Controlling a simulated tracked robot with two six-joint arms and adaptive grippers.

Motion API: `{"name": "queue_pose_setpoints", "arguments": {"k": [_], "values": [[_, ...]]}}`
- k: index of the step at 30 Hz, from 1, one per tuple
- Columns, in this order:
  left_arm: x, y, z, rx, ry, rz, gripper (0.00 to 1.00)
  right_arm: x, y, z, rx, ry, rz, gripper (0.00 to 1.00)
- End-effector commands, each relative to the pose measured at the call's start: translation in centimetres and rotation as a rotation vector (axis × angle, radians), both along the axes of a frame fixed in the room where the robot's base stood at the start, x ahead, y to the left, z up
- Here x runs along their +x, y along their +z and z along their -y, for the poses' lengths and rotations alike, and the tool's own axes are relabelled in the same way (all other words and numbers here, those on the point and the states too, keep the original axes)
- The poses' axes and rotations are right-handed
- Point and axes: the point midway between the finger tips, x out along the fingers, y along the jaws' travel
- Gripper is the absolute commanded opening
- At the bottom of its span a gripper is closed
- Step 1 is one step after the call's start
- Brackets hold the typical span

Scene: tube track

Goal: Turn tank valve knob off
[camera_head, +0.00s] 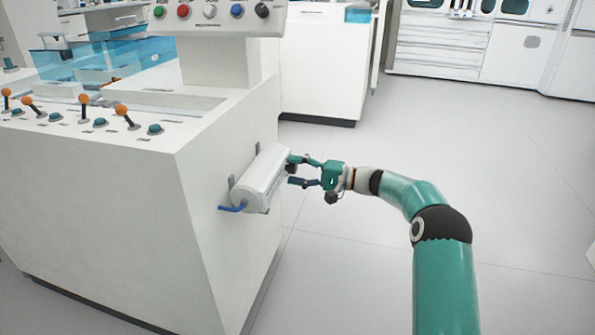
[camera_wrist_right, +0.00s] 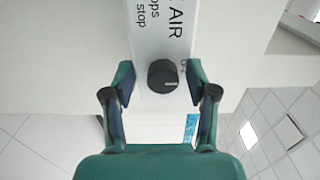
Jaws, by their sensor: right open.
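The tank (camera_head: 264,180) is a white rounded cylinder mounted on the right side wall of the white machine, with a blue pipe (camera_head: 232,208) at its near end. In the right wrist view its white face (camera_wrist_right: 170,38) carries the text "AIR" and "stop". The valve knob (camera_wrist_right: 163,76) is black and round with a light pointer line. My right gripper (camera_head: 291,170) is open at the tank's far right end. In the wrist view its fingers stand on both sides of the knob, with visible gaps. My left gripper is not in view.
The white machine (camera_head: 110,210) fills the left, with orange-topped levers (camera_head: 122,110) and a button panel (camera_head: 212,15) above. White cabinets (camera_head: 325,65) stand behind. The grey floor (camera_head: 530,200) around my right arm is clear.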

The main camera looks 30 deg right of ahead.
Motion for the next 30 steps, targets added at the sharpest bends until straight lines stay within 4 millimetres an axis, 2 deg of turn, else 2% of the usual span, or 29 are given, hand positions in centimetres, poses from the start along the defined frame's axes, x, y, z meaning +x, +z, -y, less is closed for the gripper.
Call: {"name": "queue_pose_setpoints", "arguments": {"k": [8, 21, 30], "values": [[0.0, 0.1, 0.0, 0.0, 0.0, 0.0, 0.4, -1.5, 0.0, 1.5, 0.0, -0.004, 0.0, 0.57], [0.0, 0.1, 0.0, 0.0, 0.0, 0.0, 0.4, -7.7, -0.1, 6.8, -0.001, -0.002, -0.001, 0.57], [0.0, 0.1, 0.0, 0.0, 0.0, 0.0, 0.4, -9.0, -0.1, 7.8, 0.0, 0.001, 0.0, 0.57]]}}
